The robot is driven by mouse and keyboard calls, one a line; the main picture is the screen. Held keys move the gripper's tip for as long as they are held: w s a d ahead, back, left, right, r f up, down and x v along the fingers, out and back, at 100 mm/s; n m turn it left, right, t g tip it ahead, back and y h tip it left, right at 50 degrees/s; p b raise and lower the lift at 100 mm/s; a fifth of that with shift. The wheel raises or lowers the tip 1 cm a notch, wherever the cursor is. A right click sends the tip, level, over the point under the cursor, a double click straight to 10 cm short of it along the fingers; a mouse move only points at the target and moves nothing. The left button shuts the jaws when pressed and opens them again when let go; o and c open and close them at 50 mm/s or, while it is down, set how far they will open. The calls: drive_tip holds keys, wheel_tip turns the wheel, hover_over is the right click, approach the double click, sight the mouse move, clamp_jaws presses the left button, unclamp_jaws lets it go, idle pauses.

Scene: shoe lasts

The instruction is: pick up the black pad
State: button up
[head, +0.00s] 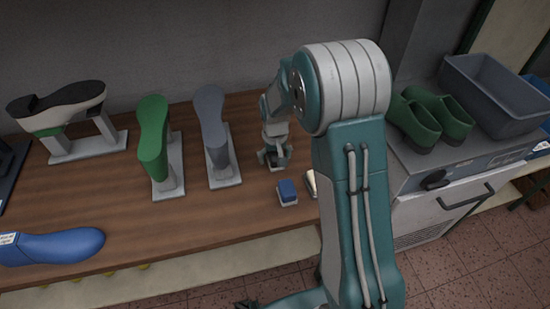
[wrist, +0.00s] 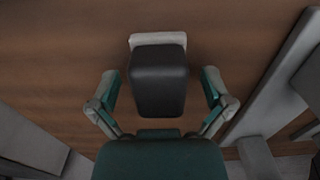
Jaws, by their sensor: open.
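The black pad (wrist: 158,85) is a dark rounded block on a pale base (wrist: 158,39) in the wrist view. It lies on the brown wooden table between the fingers of my gripper (wrist: 160,92). The fingers are open, one on each side, with a gap to the pad on both sides. In the head view my gripper (head: 272,158) is low over the table, right of the grey shoe last. Only a small part of the pad and its base shows there, under the gripper.
A grey shoe last (head: 211,115) and a green one (head: 152,135) stand on pale stands to the left. A blue pad (head: 288,191) sits nearer the front edge. A blue last (head: 55,246) lies front left. Green clogs (head: 430,118) and a grey bin (head: 490,95) are at right.

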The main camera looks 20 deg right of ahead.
sight(275, 154)
drive_tip(key=c, duration=1.2)
drive_tip(key=shift+c, duration=0.2)
drive_tip(key=shift+r, duration=0.5)
wheel_tip(275, 154, up, 2)
drive_tip(key=shift+s+r, duration=0.1)
drive_tip(key=shift+r, duration=0.15)
drive_tip(key=s+a+r, duration=0.1)
drive_tip(key=s+r, duration=0.8)
drive_tip(key=s, duration=0.4)
drive_tip(key=shift+s+r, duration=0.25)
drive_tip(key=shift+s, duration=0.15)
